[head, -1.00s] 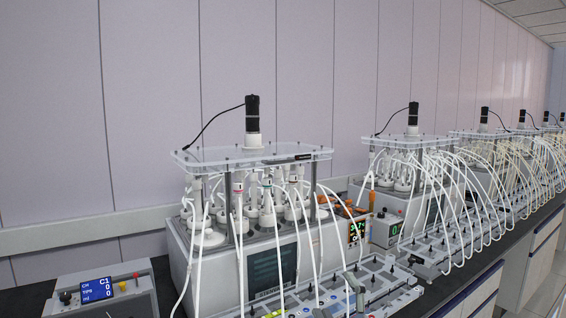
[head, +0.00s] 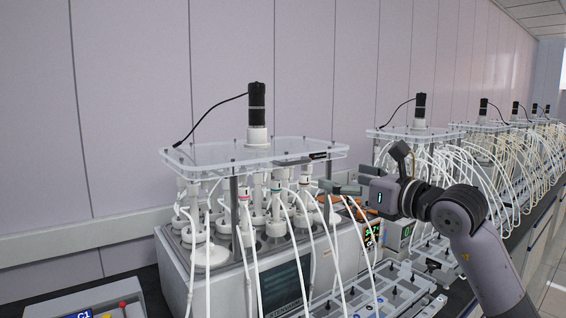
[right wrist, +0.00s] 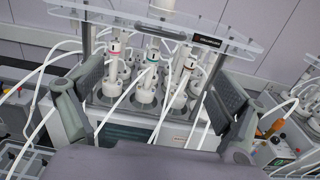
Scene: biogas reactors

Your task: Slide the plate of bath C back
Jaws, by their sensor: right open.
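The nearest bath (head: 290,262) is a grey box with a dark front window; I cannot read which letter it bears. Its clear plate (head: 250,153) lies level above the bottles, with a black motor (head: 257,103) standing on it. My right gripper (head: 335,187) is at the right side of this bath, just below the plate's right end. In the right wrist view the gripper (right wrist: 160,95) is open and empty, its two fingers wide apart. The plate's edge (right wrist: 160,25) crosses the top of that view, beyond the fingers. My left gripper is not in view.
White tubes (head: 325,240) hang from the bottles down to the tray of valves (head: 375,290) in front. Orange-handled tools (head: 352,207) are beside the bath. A control box (head: 105,302) stands at the lower left. More baths (head: 420,150) line the bench to the right.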

